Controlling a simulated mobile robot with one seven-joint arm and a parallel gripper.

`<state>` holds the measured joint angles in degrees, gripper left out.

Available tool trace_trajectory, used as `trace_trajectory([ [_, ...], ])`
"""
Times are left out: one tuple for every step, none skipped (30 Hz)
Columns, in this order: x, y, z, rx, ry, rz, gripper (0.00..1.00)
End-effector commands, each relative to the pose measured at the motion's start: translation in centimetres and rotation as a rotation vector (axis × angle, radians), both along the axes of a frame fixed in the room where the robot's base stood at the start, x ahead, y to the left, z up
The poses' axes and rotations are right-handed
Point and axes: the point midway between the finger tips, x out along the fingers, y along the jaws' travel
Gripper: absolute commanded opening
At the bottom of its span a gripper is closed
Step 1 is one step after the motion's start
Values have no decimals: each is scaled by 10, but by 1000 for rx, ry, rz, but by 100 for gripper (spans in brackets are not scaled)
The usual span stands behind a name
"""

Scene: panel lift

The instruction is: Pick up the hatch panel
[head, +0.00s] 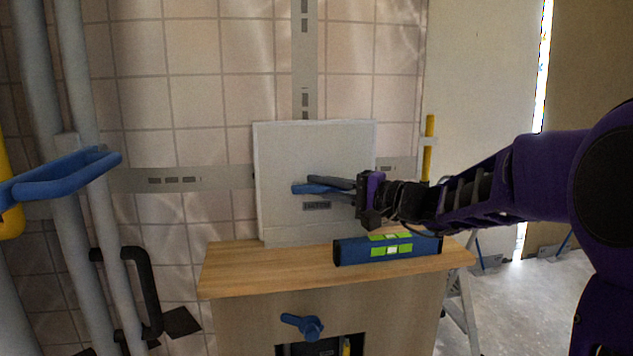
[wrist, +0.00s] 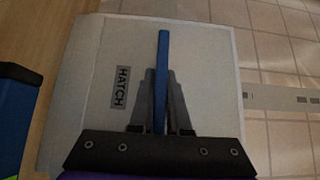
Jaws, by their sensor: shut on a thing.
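The hatch panel (head: 285,160) is a pale grey square plate standing nearly upright at the back of a wooden cabinet top, close to the tiled wall. It has a blue bar handle (head: 303,189) on its face and a dark label below it. In the wrist view the panel (wrist: 90,100) shows its "HATCH" label beside the blue handle (wrist: 162,70). My gripper (head: 335,185) reaches in from the right and is shut on the handle, its fingers (wrist: 160,105) on both sides of the bar. Whether the panel's lower edge touches the top is hard to tell.
A blue spirit level (head: 350,251) with green parts lies on the cabinet top (head: 270,268), in front of the panel. A blue handle (head: 302,325) is on the cabinet front. Grey pipes (head: 90,150) and another blue handle (head: 65,175) stand at left. Open floor lies at right.

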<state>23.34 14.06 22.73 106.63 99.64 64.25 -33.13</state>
Motion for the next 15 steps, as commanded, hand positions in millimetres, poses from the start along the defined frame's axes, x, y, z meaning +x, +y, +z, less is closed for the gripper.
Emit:
trace_trajectory([
  [0,0,0,0,0,0,0],
  [0,0,0,0,0,0,0],
  [0,0,0,0,0,0,0],
  [0,0,0,0,0,0,0],
  [0,0,0,0,0,0,0],
  [0,0,0,0,0,0,0],
  [0,0,0,0,0,0,0],
  [0,0,2,1,-4,0,0],
  [0,0,2,1,-4,0,0],
  [0,0,2,1,-4,0,0],
  [0,0,2,1,-4,0,0],
  [0,0,2,1,-4,0,0],
  [0,0,2,1,-4,0,0],
  [0,0,2,1,-4,0,0],
  [0,0,3,1,-4,0,0],
])
